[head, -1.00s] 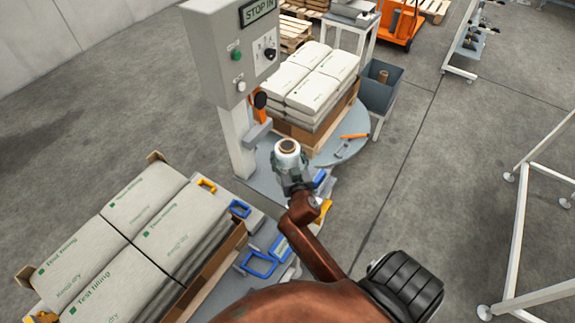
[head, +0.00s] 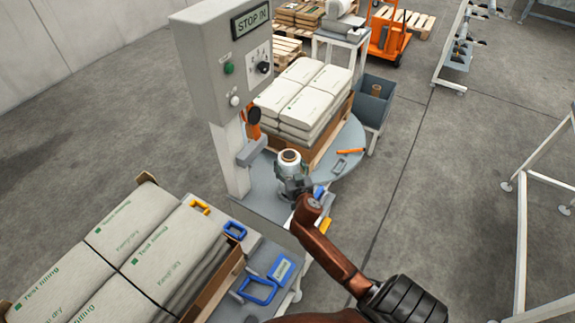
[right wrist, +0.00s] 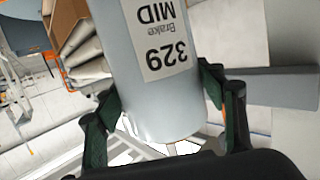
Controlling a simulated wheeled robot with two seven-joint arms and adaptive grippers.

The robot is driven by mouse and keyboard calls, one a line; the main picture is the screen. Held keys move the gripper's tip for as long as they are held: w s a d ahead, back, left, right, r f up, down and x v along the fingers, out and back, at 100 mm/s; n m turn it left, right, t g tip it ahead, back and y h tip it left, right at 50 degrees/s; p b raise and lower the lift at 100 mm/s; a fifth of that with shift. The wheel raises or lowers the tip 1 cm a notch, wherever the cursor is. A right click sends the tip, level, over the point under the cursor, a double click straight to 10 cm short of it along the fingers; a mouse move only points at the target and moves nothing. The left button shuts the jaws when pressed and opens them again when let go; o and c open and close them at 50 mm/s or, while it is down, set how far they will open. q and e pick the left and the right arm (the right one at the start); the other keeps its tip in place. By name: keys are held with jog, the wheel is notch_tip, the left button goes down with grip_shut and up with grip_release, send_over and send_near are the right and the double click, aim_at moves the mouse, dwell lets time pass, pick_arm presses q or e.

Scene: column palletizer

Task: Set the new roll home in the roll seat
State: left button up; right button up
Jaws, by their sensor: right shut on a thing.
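The new roll (head: 289,158) is a pale cylinder with a brown core end on top, roughly upright in the head view. In the right wrist view the roll (right wrist: 155,75) carries a white label reading "Brake MID 329". My right gripper (head: 294,185) is shut on its lower part, with one dark green finger on each side. The roll is to the right of the control column, apart from a grey block (head: 252,151) on it. I cannot tell whether this block belongs to the roll seat. My left gripper is not in view.
The control box (head: 222,60) tops the column beside an orange and black part (head: 253,117). A sack stack (head: 302,95) stands behind the roll on a round grey table (head: 349,150). More sacks (head: 135,220) are at left. A grey bin (head: 373,100) stands behind right.

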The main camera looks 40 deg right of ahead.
jog(key=shift+a+f+b, duration=0.1)
jog(key=shift+f+b, duration=0.25)
jog(key=shift+f, duration=0.85)
jog(key=o, duration=2.1)
jog(key=shift+f, duration=0.2)
jog(key=shift+r, duration=0.1)
jog(key=shift+s+a, duration=0.1)
jog(key=shift+s, duration=0.1)
jog(key=p+v, duration=0.2)
jog(key=v, duration=0.9)
jog(key=shift+s+r, duration=0.2)
jog(key=shift+s, duration=0.1)
jog(key=shift+a, duration=0.1)
